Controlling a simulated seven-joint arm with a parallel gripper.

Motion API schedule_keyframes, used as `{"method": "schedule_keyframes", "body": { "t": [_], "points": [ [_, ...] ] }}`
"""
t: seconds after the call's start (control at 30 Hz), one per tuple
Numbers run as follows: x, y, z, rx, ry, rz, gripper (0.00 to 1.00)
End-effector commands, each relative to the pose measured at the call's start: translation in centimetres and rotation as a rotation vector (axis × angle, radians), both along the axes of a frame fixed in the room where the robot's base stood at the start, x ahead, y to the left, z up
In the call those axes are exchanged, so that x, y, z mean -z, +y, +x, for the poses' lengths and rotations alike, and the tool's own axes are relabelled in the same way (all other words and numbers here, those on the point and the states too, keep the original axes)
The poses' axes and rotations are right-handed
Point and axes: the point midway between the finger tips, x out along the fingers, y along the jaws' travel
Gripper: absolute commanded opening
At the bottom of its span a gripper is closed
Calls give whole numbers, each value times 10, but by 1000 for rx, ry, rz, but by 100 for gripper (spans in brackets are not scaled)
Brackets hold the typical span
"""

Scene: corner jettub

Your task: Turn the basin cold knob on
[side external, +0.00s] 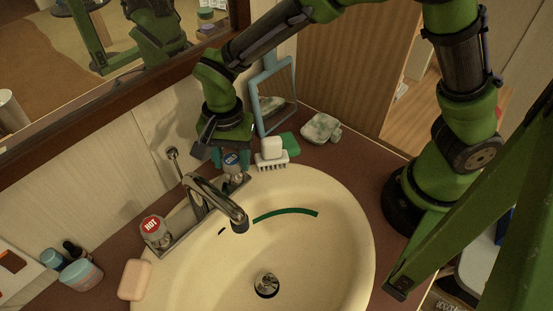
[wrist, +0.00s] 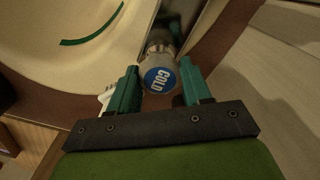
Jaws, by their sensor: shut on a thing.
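The basin cold knob (side external: 232,162) is a round clear knob with a blue cap at the back right of the faucet. In the wrist view its blue "COLD" cap (wrist: 160,79) faces me. My gripper (side external: 231,158) reaches down to it from behind. In the wrist view my gripper (wrist: 162,88) has its two green fingers on either side of the knob, shut on it. The hot knob (side external: 152,226) with a red cap is at the left end of the faucet. The faucet spout (side external: 218,200) points over the basin (side external: 340,225). No water shows at the spout.
A white brush (side external: 271,155), a green sponge (side external: 290,144) and a blue-framed mirror (side external: 272,95) stand close right of my gripper. A soap bar (side external: 134,279) and a jar (side external: 80,274) are at left. The wall (side external: 120,150) is close behind the faucet.

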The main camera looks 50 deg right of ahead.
Motion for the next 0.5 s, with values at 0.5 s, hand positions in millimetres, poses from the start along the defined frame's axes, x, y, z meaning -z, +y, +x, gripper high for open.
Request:
{"method": "schedule_keyframes", "body": {
  "t": [0.5],
  "points": [
    [-1, 0, 0, -230, 0, 1, 18]
  ]
}}
